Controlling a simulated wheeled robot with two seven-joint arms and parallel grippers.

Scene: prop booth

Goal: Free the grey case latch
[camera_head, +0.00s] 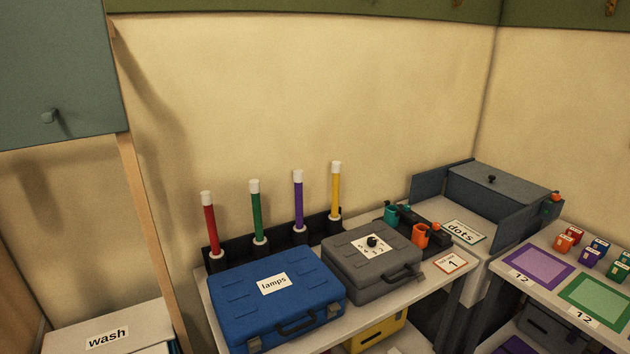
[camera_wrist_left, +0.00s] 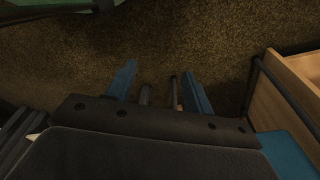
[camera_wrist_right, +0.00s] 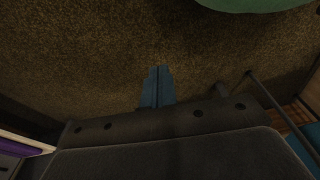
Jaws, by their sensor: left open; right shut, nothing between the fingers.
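The grey case (camera_head: 372,262) lies shut on the white table, right of the blue case. A white label and a black knob (camera_head: 372,241) are on its lid. Its handle and latches are on the front side; a latch (camera_head: 362,296) shows small at the front left, and I cannot tell its state. My left gripper (camera_wrist_left: 158,85) shows only in the left wrist view, open and empty above the brown floor. My right gripper (camera_wrist_right: 158,86) shows only in the right wrist view, its fingers together with nothing between them. Neither gripper is near the case.
The blue "lamps" case (camera_head: 235,307) is close at the left of the grey case. A black rack (camera_head: 236,247) with upright coloured tubes stands behind. Orange and teal cups (camera_head: 420,236) and a "1" card (camera_head: 451,263) are at the right. A yellow case (camera_head: 378,333) is below.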

